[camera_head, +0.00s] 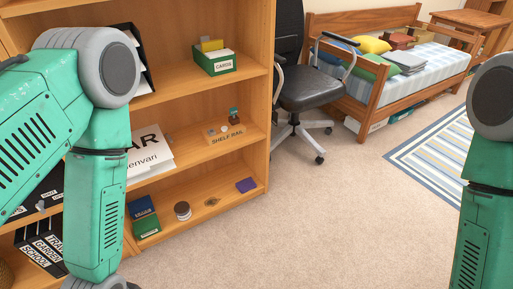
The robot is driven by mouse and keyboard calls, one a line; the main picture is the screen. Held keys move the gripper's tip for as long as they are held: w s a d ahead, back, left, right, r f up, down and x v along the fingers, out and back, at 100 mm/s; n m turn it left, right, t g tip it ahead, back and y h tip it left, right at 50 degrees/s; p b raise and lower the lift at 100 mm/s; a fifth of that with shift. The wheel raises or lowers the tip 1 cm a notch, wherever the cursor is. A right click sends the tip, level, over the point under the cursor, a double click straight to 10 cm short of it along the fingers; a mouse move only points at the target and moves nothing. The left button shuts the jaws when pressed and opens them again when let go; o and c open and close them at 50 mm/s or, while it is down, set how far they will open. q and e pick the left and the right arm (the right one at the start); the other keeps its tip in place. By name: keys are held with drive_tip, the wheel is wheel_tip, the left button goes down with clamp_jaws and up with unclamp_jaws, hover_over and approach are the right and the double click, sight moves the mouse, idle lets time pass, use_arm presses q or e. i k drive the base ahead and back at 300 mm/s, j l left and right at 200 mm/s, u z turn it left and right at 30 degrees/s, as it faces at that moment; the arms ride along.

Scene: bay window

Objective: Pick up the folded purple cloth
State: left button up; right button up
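A small flat purple item (246,185), which looks like the folded cloth, lies on the bottom shelf of the wooden bookcase, near its right end and front edge. Nothing covers it. My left arm comes in at the left and hangs down in front of the bookcase, and its gripper is below the picture. My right arm shows at the right edge, over the carpet, and its gripper is also out of the picture. Both arms are well apart from the purple item.
The bookcase shelf (215,205) also holds a round brown tin (182,211), blue and green boxes (146,226) and a small dark ring-like item (212,202). A black office chair (305,92) stands right of the bookcase. A daybed (425,75) is behind. The carpet (300,235) in front is clear.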

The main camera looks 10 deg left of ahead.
sight(245, 185)
drive_tip(key=i+u, duration=0.1)
drive_tip(key=u, duration=0.25)
drive_tip(key=i+l+u, duration=0.1)
drive_tip(key=u, duration=0.3)
drive_tip(key=i+l+u, duration=0.1)
drive_tip(key=l, duration=0.25)
drive_tip(key=i+l+u, duration=0.15)
drive_tip(key=i+l, duration=0.15)
drive_tip(key=i+l+u, duration=0.1)
drive_tip(key=l, duration=0.35)
drive_tip(key=i+l+u, duration=0.1)
drive_tip(key=i+l, duration=0.15)
drive_tip(key=i+l+u, duration=0.15)
drive_tip(key=l, duration=0.4)
drive_tip(key=i+l+u, duration=0.1)
drive_tip(key=l, duration=0.3)
drive_tip(key=i+l, duration=0.6)
drive_tip(key=l, duration=0.25)
drive_tip(key=i+l, duration=0.3)
drive_tip(key=l, duration=0.1)
